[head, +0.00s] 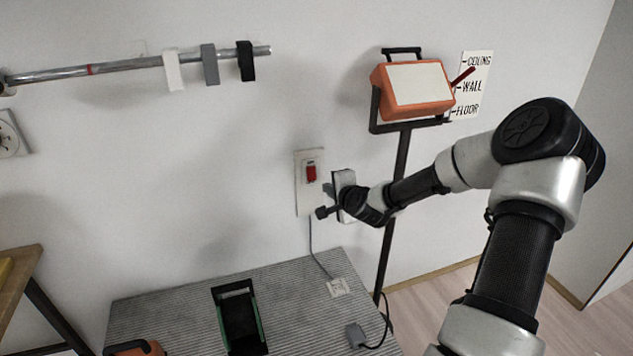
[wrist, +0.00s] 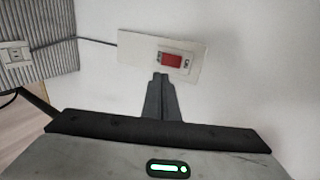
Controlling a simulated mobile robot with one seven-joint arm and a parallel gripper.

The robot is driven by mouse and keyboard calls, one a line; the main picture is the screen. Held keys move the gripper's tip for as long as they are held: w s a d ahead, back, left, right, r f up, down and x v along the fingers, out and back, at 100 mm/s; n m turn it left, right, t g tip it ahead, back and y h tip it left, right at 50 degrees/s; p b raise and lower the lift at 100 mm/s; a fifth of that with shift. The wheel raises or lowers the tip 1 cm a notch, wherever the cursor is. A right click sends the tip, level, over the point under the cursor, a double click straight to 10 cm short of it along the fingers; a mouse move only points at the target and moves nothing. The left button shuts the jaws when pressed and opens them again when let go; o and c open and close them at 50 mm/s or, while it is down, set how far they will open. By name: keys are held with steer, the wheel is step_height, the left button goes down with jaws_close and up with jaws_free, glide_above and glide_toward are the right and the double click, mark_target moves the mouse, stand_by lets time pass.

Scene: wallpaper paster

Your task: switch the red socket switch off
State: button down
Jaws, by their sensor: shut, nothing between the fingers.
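The red socket switch (head: 311,173) sits on a white wall plate (head: 302,198) in the middle of the head view. In the wrist view the red switch (wrist: 171,60) is on the plate (wrist: 135,48), with an "ON" marking beside it. My gripper (head: 321,212) is in front of the wall, at the lower right of the plate in the head view. In the wrist view my gripper's fingers (wrist: 161,78) are shut and empty, with the tips just below the red switch. I cannot tell whether they touch the plate or the switch.
An orange lamp-like box (head: 412,88) on a black post stands right of the plate. A metal rail (head: 130,67) with hanging clips is at upper left.

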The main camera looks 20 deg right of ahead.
steer(key=b, duration=0.1)
glide_toward(313, 174)
steer(key=w+f, duration=0.4)
steer(key=shift+a, duration=0.1)
steer(key=shift+w, duration=0.7)
steer(key=shift+f, duration=0.1)
steer(key=shift+f+b, duration=0.35)
steer(key=shift+b, duration=0.55)
steer(key=shift+w+r+t, duration=0.15)
steer(key=shift+r+t, duration=0.15)
steer(key=shift+r, duration=0.15)
steer(key=shift+r, duration=0.7)
steer(key=shift+f, duration=0.1)
